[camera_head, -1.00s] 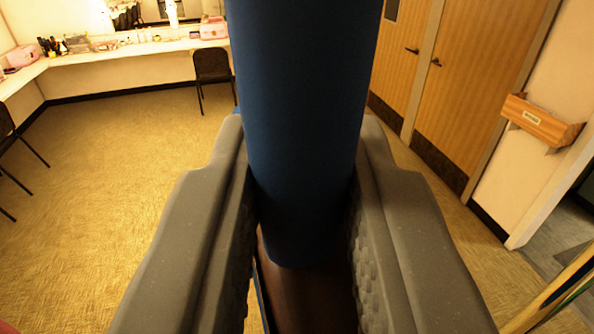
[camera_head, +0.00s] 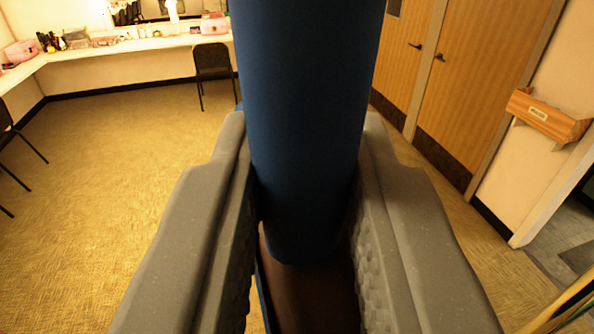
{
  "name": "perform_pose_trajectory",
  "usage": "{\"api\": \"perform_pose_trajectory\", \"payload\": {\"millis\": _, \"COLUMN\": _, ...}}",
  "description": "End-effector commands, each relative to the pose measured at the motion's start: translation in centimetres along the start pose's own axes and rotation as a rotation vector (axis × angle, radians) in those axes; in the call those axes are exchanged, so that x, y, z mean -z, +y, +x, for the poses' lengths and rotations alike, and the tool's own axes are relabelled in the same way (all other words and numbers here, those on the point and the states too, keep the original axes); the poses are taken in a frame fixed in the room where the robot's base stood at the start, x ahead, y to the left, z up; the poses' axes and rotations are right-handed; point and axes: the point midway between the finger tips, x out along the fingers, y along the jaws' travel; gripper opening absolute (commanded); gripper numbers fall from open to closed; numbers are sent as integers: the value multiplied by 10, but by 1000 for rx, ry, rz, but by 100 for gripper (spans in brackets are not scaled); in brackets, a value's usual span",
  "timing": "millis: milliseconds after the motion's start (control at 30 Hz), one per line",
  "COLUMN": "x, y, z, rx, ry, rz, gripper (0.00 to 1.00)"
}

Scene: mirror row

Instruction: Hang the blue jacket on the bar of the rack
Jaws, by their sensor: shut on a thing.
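The blue jacket (camera_head: 303,130) fills the middle of the view as a tall dark blue column running up out of the frame. My gripper (camera_head: 305,165) is shut on it, with one grey finger on each side. A brown surface (camera_head: 305,298) shows below the blue cloth between the fingers; I cannot tell what it belongs to. A thin blue edge shows beside the left finger near the bottom. The rest of the jacket is out of frame. No rack or bar can be made out.
A white counter (camera_head: 130,47) with pink cases and bottles runs along the far left walls. Black chairs (camera_head: 213,62) stand near it. Wooden doors (camera_head: 470,85) and a wooden wall box (camera_head: 545,117) are at right.

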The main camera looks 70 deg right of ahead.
Motion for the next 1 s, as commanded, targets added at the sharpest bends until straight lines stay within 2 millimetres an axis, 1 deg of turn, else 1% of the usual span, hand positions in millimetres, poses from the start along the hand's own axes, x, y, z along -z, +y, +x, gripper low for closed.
{"api": "perform_pose_trajectory", "payload": {"millis": 433, "x": -1, "y": 1, "z": 0, "rx": 0, "ry": 2, "rz": 2, "gripper": 0}}
{"api": "perform_pose_trajectory", "payload": {"millis": 467, "x": -1, "y": 1, "z": 0, "rx": 0, "ry": 2, "rz": 2, "gripper": 22}}
{"api": "perform_pose_trajectory", "payload": {"millis": 500, "x": -1, "y": 1, "z": 0, "rx": 0, "ry": 2, "rz": 2, "gripper": 33}}
{"api": "perform_pose_trajectory", "payload": {"millis": 533, "x": -1, "y": 1, "z": 0, "rx": 0, "ry": 2, "rz": 2, "gripper": 41}}
{"api": "perform_pose_trajectory", "payload": {"millis": 567, "x": -1, "y": 1, "z": 0, "rx": 0, "ry": 2, "rz": 2, "gripper": 45}}
{"api": "perform_pose_trajectory", "payload": {"millis": 733, "x": -2, "y": 0, "z": 0, "rx": 0, "ry": 1, "rz": 1, "gripper": 45}}
{"api": "perform_pose_trajectory", "payload": {"millis": 767, "x": -2, "y": 0, "z": 0, "rx": 0, "ry": 0, "rz": 1, "gripper": 47}}
{"api": "perform_pose_trajectory", "payload": {"millis": 800, "x": -2, "y": 0, "z": 0, "rx": 0, "ry": 0, "rz": 1, "gripper": 58}}
{"api": "perform_pose_trajectory", "payload": {"millis": 833, "x": -2, "y": 0, "z": 0, "rx": 0, "ry": 0, "rz": 1, "gripper": 67}}
{"api": "perform_pose_trajectory", "payload": {"millis": 867, "x": -2, "y": 0, "z": 0, "rx": 0, "ry": 0, "rz": 1, "gripper": 73}}
{"api": "perform_pose_trajectory", "payload": {"millis": 1000, "x": -2, "y": 0, "z": 0, "rx": 0, "ry": 0, "rz": 1, "gripper": 73}}
